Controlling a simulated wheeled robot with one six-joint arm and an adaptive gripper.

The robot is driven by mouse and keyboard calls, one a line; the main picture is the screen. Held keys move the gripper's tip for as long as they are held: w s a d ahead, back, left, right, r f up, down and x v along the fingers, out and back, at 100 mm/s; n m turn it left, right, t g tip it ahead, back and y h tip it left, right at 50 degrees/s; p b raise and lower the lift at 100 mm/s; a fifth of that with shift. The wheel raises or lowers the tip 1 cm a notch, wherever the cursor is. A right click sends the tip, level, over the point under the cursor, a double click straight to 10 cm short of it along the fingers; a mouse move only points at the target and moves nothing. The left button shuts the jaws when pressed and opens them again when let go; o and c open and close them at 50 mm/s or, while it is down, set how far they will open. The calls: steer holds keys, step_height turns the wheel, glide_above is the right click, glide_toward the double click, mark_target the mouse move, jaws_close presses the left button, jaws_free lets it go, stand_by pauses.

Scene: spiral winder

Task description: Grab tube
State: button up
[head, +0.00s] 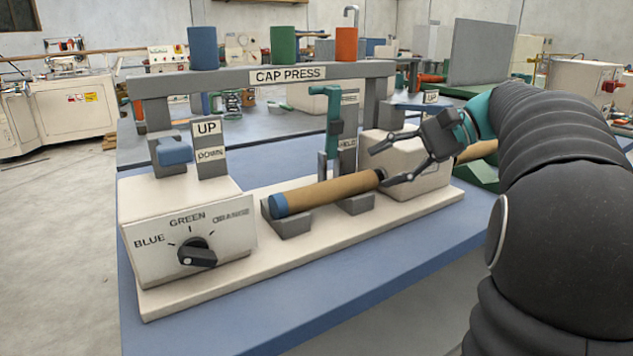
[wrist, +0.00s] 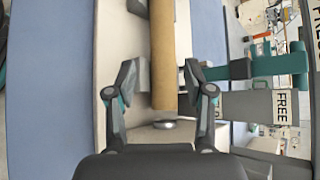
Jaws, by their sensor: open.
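The tan tube (head: 325,194) lies on grey cradles of the cap press, with a blue cap (head: 278,206) on its left end. My gripper (head: 379,164) is open at the tube's right end. In the wrist view the tube (wrist: 163,55) runs between the two spread fingers of my gripper (wrist: 161,78), one on each side, with its near end just inside them. A small gap shows beside the left finger; I cannot tell whether the right finger touches.
A green clamp lever (head: 333,105) stands just behind the tube. The dial box (head: 190,240) is at the left and a beige block (head: 408,165) is behind my gripper. The overhead CAP PRESS beam (head: 225,82) spans the back. The blue table (head: 330,305) is clear in front.

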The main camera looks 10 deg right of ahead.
mark_target(327, 190)
steer(key=x, duration=1.4)
steer(key=shift+w, duration=0.1)
